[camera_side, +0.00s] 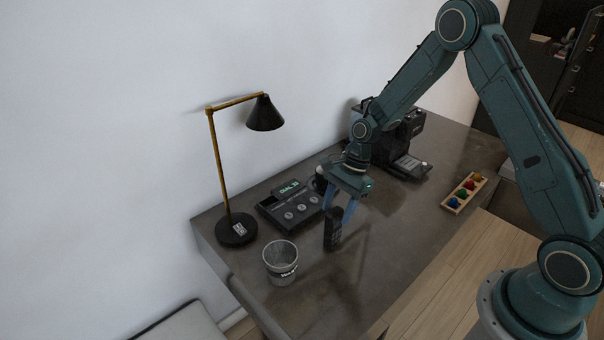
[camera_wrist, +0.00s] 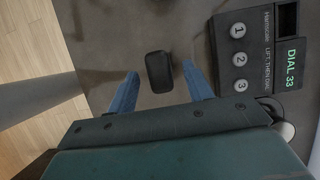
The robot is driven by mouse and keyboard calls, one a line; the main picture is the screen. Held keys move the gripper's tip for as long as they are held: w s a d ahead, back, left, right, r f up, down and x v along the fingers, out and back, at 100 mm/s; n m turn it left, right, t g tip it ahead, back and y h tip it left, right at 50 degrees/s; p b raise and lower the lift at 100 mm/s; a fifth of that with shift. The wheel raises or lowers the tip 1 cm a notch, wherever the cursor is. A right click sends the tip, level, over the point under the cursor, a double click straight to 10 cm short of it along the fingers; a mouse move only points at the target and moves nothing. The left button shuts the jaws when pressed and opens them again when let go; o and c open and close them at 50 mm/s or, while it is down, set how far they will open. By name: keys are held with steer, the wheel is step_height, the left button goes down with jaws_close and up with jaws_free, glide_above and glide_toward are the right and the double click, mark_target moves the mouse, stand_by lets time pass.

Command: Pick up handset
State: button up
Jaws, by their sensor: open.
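The handset (camera_side: 333,232) is a dark, narrow block standing upright on the desk, in front of the phone base. In the wrist view I look down on its dark rounded top end (camera_wrist: 159,72). My gripper (camera_side: 339,212) points down at its upper end, with blue fingers apart. In the wrist view the fingertips (camera_wrist: 160,73) lie on either side of the handset, with a gap on both sides. The black phone base (camera_side: 290,207) has a green "DIAL 33" display and numbered round buttons; it also shows at upper right in the wrist view (camera_wrist: 240,58).
A grey cup (camera_side: 281,264) stands left of the handset near the desk edge. A black lamp (camera_side: 237,230) stands behind it. A coffee machine (camera_side: 405,135) and a wooden tray of coloured pods (camera_side: 464,193) are to the right. The desk (camera_side: 395,225) right of the handset is clear.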

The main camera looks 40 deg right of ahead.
mark_target(326, 235)
steer(key=shift+x, duration=2.15)
steer(key=shift+r, duration=0.1)
jaws_close()
steer(key=shift+r, duration=0.15)
step_height(326, 235, up, 20)
